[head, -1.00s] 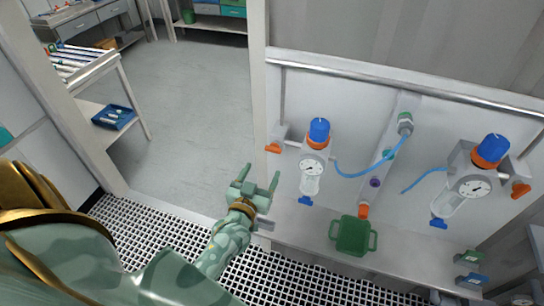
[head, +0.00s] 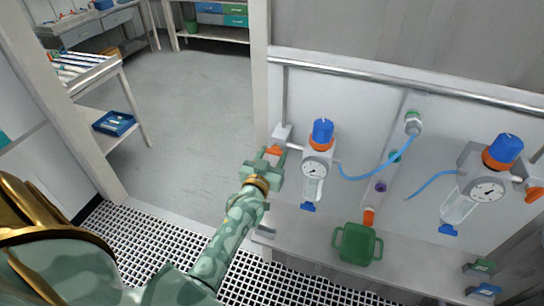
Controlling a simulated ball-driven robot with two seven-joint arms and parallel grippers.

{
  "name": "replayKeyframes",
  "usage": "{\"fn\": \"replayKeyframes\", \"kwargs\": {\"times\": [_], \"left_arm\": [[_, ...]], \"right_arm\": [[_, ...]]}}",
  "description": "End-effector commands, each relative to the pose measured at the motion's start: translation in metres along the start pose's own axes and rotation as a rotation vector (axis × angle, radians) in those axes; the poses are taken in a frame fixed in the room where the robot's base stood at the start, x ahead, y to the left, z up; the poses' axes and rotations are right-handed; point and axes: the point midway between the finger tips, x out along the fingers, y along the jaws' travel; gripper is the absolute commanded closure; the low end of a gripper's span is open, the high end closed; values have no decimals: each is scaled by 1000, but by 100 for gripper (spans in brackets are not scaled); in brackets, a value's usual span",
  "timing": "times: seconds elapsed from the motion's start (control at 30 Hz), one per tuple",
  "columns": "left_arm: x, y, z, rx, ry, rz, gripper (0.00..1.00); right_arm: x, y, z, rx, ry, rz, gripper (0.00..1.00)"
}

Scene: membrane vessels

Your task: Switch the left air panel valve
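The left air panel valve has an orange handle (head: 274,150) on a white body (head: 281,133), at the left end of the left air unit (head: 316,165). That unit has a blue knob, an orange ring, a round gauge and a clear bowl. My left gripper (head: 270,157) is at the orange handle, its two green fingers apart with the handle showing between and just beyond them. The fingers partly hide the handle, and I cannot tell whether they touch it. My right gripper is not in view.
A second air unit (head: 487,190) with its own orange handle (head: 534,194) is at the right. A green two-handled container (head: 357,244) sits below on the ledge. A metal rail (head: 400,82) crosses above; a frame post (head: 261,70) stands at left.

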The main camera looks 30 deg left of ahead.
Motion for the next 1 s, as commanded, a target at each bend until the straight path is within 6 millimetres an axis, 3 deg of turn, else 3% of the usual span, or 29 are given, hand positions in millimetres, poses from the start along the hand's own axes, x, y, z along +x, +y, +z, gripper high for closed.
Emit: {"fn": "replayKeyframes", "kwargs": {"times": [0.47,1.0], "left_arm": [[0,0,-1,-111,-1,0,76],[0,-2,-1,-591,-2,1,76]], "right_arm": [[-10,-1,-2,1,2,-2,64],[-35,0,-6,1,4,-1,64]]}}
